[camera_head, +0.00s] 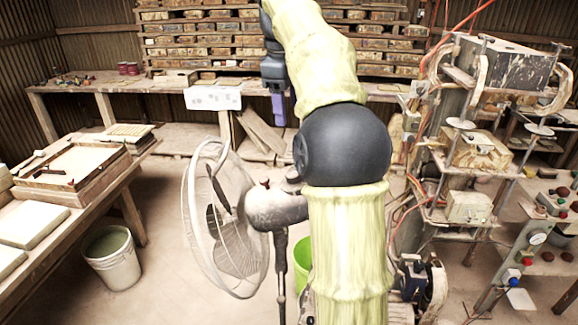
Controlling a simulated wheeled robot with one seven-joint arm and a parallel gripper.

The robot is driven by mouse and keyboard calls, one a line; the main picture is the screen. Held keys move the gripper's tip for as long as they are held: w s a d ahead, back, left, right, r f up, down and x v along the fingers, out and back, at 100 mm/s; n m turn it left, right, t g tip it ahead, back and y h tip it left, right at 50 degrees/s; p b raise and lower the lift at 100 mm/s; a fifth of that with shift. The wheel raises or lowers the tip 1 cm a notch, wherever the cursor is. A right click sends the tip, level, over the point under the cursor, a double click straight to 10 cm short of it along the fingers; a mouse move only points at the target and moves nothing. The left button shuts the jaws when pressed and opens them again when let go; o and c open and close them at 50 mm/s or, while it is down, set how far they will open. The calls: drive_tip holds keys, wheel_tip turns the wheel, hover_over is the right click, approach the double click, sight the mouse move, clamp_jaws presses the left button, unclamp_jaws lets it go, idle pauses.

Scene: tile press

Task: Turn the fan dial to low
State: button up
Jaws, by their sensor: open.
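A white pedestal fan (225,225) stands left of my arm, its round wire cage facing left. Its grey motor housing (275,208) and stand (281,265) are partly hidden behind my arm. A white box (213,97) with small marks on its face stands at the bench's front edge, above and behind the fan. I cannot make out a fan dial or its setting. My gripper (278,106) points down behind and left of my arm, to the right of the white box and above the fan. It is open; nothing shows between its fingers.
A worktable (100,190) with trays lines the left, with a white bucket (110,257) beside it. A green bucket (302,262) stands behind the fan. A tile press (470,150) with hoses fills the right. Stacked tiles (200,40) line the back.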

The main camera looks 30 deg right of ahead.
drive_tip(key=shift+s, duration=0.15)
drive_tip(key=f, duration=0.5)
drive_tip(key=w+d+f+b, duration=0.1)
drive_tip(key=f, duration=0.5)
drive_tip(key=d+f, duration=0.1)
drive_tip(key=f, duration=0.5)
drive_tip(key=shift+w+f+b, duration=0.1)
drive_tip(key=shift+w+b, duration=0.25)
drive_tip(key=shift+c, duration=0.5)
drive_tip(key=c, duration=0.9)
